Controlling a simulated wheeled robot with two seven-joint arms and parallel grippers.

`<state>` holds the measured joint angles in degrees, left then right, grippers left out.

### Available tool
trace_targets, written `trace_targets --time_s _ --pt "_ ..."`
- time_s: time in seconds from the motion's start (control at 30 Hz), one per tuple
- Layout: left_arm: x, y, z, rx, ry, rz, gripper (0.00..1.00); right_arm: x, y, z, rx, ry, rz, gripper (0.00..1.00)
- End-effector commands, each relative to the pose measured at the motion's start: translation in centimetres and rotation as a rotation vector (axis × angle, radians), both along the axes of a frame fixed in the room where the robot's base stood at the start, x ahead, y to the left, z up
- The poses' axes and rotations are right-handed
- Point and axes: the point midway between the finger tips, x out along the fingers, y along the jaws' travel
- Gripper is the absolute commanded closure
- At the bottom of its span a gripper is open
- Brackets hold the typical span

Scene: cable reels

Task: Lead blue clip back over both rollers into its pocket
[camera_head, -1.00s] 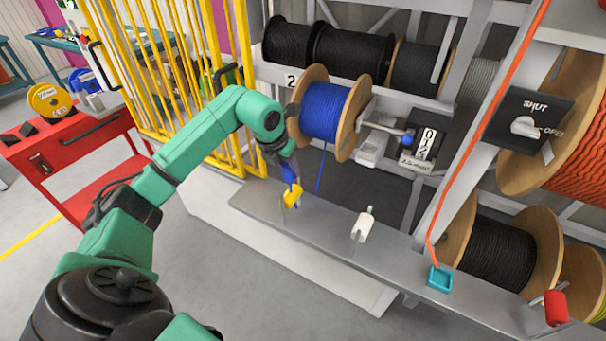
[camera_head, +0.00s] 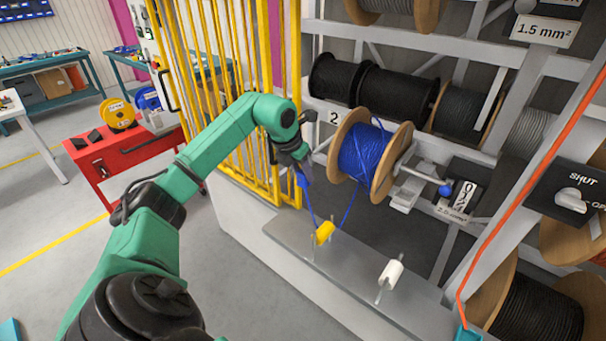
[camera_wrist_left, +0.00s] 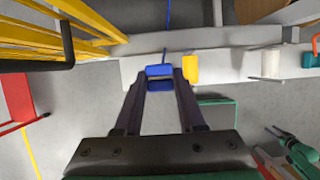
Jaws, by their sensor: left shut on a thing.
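My left gripper (camera_head: 300,178) is shut on the blue clip (camera_wrist_left: 160,72), which sits between its fingertips in the left wrist view. It is raised above and left of the yellow roller (camera_head: 324,233), near the yellow fence. The yellow roller is also right of the clip in the wrist view (camera_wrist_left: 191,68). Blue cable (camera_head: 348,207) runs from the blue reel (camera_head: 362,153) down to the yellow roller, and another length rises to the gripper. The white roller (camera_head: 391,272) stands farther right with no blue cable at it. I cannot make out the blue clip's pocket. My right arm shows small in the wrist view; its jaws are unclear.
The yellow fence (camera_head: 291,100) is close beside my left gripper. The grey shelf (camera_head: 350,262) carries the rollers. An orange cable (camera_head: 492,225) drops to a teal block (camera_head: 467,334) at the right. A red cart (camera_head: 128,155) stands at the left.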

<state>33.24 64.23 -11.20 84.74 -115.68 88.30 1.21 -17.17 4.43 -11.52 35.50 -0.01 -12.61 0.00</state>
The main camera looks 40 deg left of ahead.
Motion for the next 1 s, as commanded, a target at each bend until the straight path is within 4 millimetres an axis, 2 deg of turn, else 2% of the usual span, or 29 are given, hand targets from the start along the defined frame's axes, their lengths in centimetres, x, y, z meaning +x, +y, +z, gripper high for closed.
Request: trace_targets --time_s 0.03,0.1,0.17,0.6,1.0 --pt "0.0 0.0 1.5 0.001 0.0 0.0 1.0 0.0 0.0 1.4 0.0 0.0 0.0 0.5" --pt "0.0 0.1 2.5 0.002 0.0 0.001 1.0 0.0 0.0 2.3 0.0 0.0 0.0 0.5" --pt "0.2 -1.1 1.9 0.0 0.001 -0.002 1.0 0.0 -0.1 2.2 -0.001 0.0 0.0 0.5" --pt "1.2 -7.7 1.8 -0.001 0.001 -0.002 1.0 0.0 -0.3 4.6 -0.004 0.0 0.0 0.5" --pt "2.1 -13.6 1.7 -0.002 -0.001 -0.002 1.0 0.0 -0.4 6.1 -0.005 0.0 0.0 0.5"
